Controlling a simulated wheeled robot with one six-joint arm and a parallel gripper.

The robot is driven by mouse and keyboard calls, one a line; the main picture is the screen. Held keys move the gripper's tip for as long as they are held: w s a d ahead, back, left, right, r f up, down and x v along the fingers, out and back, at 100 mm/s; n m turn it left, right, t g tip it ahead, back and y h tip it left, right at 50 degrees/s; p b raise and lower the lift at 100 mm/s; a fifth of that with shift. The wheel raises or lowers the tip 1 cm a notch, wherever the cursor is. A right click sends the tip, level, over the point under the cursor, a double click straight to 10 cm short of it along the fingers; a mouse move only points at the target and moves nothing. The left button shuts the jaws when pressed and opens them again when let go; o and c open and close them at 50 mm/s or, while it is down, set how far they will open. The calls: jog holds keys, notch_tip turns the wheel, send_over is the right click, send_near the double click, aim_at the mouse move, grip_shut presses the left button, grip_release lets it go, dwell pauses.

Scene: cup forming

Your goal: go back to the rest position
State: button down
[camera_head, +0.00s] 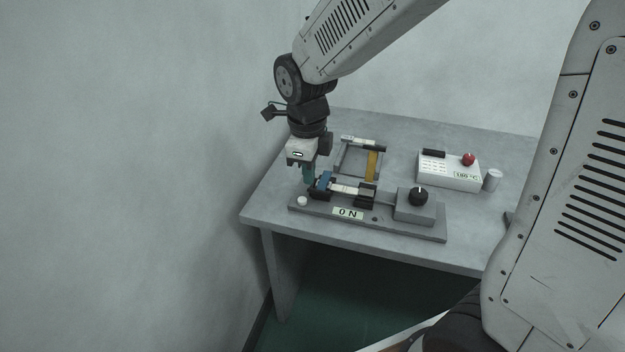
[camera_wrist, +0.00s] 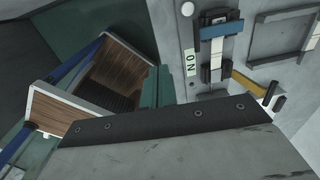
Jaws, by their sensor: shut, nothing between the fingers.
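My gripper (camera_head: 308,174) points down over the left part of the table, with its teal fingers shut and nothing visible between them. It is close to the left end of the grey device (camera_head: 415,230) marked "ON", near the blue part (camera_head: 325,180). I cannot tell from this angle whether the fingertips touch anything. In the wrist view, the blue part (camera_wrist: 222,29) and the "ON" label (camera_wrist: 191,62) show at the upper right.
A frame with a yellow bar (camera_head: 372,166) stands behind the device. A white box (camera_head: 448,172) with a red knob (camera_head: 468,159) and a display stands at the right, beside a small grey cylinder (camera_head: 492,180). A black knob (camera_head: 418,196) tops the device's right end. The wall is close at the left.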

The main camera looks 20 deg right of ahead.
jog(key=s+d+r+n, duration=0.3)
jog(key=s+n, duration=0.4)
jog(key=n, duration=0.1)
jog(key=s+d+r+n, duration=0.2)
jog(key=s+r+n, duration=0.2)
jog(key=s+n, duration=0.4)
jog(key=s+d+r+n, duration=0.3)
jog(key=s+n, duration=0.4)
jog(key=n, duration=0.2)
jog(key=shift+s+d+r+t, duration=0.2)
jog(key=shift+d+t, duration=0.15)
jog(key=shift+t, duration=0.05)
